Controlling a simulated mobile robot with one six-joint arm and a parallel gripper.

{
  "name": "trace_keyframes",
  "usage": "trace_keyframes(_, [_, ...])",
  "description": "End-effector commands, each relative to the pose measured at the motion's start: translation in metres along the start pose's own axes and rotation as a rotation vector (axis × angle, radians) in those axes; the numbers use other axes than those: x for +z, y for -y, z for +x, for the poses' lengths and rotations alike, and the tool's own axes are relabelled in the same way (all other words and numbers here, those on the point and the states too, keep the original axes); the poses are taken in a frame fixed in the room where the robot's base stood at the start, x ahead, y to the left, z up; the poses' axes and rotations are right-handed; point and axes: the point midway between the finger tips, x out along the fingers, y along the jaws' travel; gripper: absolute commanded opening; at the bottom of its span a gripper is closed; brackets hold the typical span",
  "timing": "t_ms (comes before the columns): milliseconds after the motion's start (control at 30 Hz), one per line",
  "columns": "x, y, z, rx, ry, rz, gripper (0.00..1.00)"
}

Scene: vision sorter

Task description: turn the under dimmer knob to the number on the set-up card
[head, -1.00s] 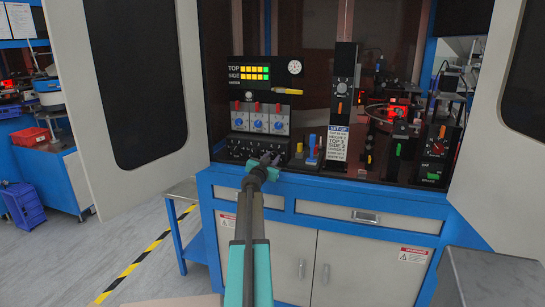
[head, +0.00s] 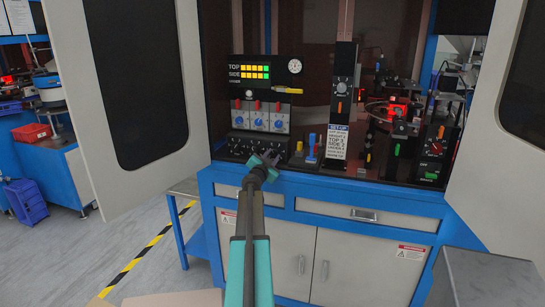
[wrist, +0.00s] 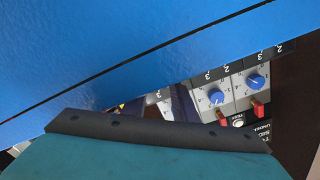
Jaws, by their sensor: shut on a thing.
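My gripper (head: 270,157) reaches the right part of the low black panel (head: 240,146) under the blue knobs. It is shut at the place of the under dimmer knob, whose face and pointer are hidden behind the gripper. In the wrist view my own gripper body fills the bottom and hides the fingertips. That view shows parts of black scale strips with numbers such as 2 and 3. The set-up card (head: 338,150) is a white card with a blue head, right of the panel. Its small lines, including the under number, are too blurred to read surely.
Blue knobs (head: 257,124) with red switches sit just above the low panel; two show in the wrist view (wrist: 217,96). The blue cabinet front (head: 330,205) lies below, and open doors (head: 130,80) stand at both sides.

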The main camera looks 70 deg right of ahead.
Motion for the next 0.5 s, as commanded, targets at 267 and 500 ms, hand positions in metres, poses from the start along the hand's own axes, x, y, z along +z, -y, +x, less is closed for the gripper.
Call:
trace_keyframes(267, [0.0004, -0.0001, -0.0001, 0.000, 0.000, -0.001, 0.44])
trace_keyframes(500, [0.0003, -0.0006, -0.0004, 0.001, 0.000, -0.001, 0.44])
